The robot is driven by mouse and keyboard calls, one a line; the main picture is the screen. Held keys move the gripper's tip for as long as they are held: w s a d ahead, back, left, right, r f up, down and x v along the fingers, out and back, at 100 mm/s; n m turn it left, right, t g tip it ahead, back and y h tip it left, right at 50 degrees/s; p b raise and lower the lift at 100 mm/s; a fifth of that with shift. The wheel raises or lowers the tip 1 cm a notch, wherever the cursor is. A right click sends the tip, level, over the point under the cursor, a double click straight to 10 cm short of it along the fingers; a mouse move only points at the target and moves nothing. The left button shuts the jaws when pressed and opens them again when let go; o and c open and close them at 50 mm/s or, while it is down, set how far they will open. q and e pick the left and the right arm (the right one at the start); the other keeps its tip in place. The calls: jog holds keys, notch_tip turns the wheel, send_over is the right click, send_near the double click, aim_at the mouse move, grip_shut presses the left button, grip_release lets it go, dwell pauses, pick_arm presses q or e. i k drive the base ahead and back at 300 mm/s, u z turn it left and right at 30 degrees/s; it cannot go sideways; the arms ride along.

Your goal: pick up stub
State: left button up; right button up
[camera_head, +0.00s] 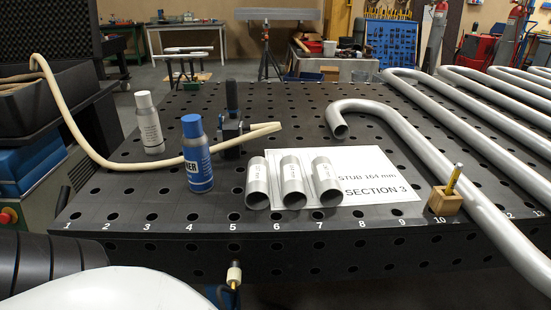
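Three short grey pipe stubs lie side by side near the table's front: a left stub (257,184), a middle stub (292,182) and a right stub (325,181). Their open ends face me, and each has a small marked label on top. The right stub lies partly over a white sheet (385,188) reading "STUB 164 mm SECTION 3". Neither of my grippers shows in the head view.
A blue-capped spray can (197,155) and a white can (149,123) stand left of the stubs. A cream hose (100,153) runs to a black clamp (231,130). A wooden block (445,201) with a brass-coloured tool sits right.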

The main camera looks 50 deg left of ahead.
aim_at(294, 194)
jog(key=i, duration=0.45)
jog(key=u, duration=0.85)
